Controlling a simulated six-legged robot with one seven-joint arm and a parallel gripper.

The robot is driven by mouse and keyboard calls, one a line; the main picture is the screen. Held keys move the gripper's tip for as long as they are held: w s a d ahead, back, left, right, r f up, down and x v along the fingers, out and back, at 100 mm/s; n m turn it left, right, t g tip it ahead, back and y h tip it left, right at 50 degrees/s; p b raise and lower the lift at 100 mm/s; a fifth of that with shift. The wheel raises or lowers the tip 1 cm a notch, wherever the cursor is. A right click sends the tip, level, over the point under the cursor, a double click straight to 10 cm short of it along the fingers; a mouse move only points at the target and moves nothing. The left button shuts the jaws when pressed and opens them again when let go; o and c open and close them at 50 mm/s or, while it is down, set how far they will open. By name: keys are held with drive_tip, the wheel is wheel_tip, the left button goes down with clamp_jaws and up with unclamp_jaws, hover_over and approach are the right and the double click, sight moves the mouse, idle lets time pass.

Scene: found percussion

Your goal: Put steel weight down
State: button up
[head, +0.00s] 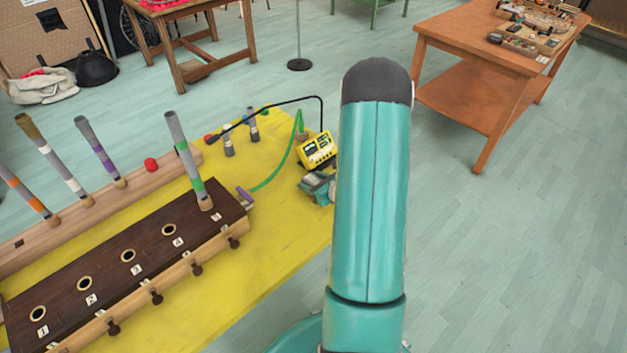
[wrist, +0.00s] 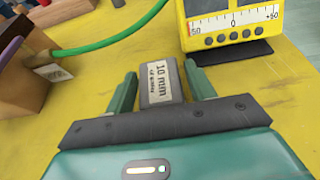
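My gripper (wrist: 160,75) is low over the yellow tabletop in the wrist view. Its two green fingers stand apart, one on each side of a grey block, which looks like the steel weight (wrist: 158,94). The block has a pale label reading "10 mm" with smaller print. A narrow gap shows on the right side of the block; on the left the finger is very close, and I cannot tell if it touches. In the head view my gripper (head: 319,186) is partly hidden behind my arm, at the right end of the yellow table (head: 255,255).
A yellow meter (wrist: 233,22) stands just beyond my gripper, also in the head view (head: 317,149). A dark wooden rack (head: 105,262) with numbered holes and a tube lies left. Bare yellow surface lies in front.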

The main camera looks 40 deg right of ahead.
drive_tip(key=shift+o, duration=0.5)
drive_tip(key=shift+r, duration=0.1)
drive_tip(key=shift+r, duration=0.15)
drive_tip(key=v, duration=1.2)
drive_tip(key=w+a+r+n+g+y, duration=0.1)
drive_tip(key=a+r+n+g+y, duration=0.15)
drive_tip(key=a+r+n, duration=0.35)
drive_tip(key=w+a+r+n+g+y, duration=0.1)
drive_tip(key=a+r+n+g+y, duration=0.15)
drive_tip(key=a+n, duration=0.45)
drive_tip(key=w+a+r+n+g+y, duration=0.1)
drive_tip(key=w+a+r+n+y, duration=0.15)
drive_tip(key=a+r, duration=0.45)
drive_tip(key=s+a+r+n+g+h, duration=0.2)
drive_tip(key=s+a+r+n+h, duration=0.6)
drive_tip(key=n, duration=1.2)
drive_tip(key=s+a+r, duration=0.2)
drive_tip(key=s+a, duration=0.1)
drive_tip(key=shift+s+a+r, duration=0.2)
drive_tip(key=shift+a+r, duration=0.1)
drive_tip(key=shift+a, duration=0.1)
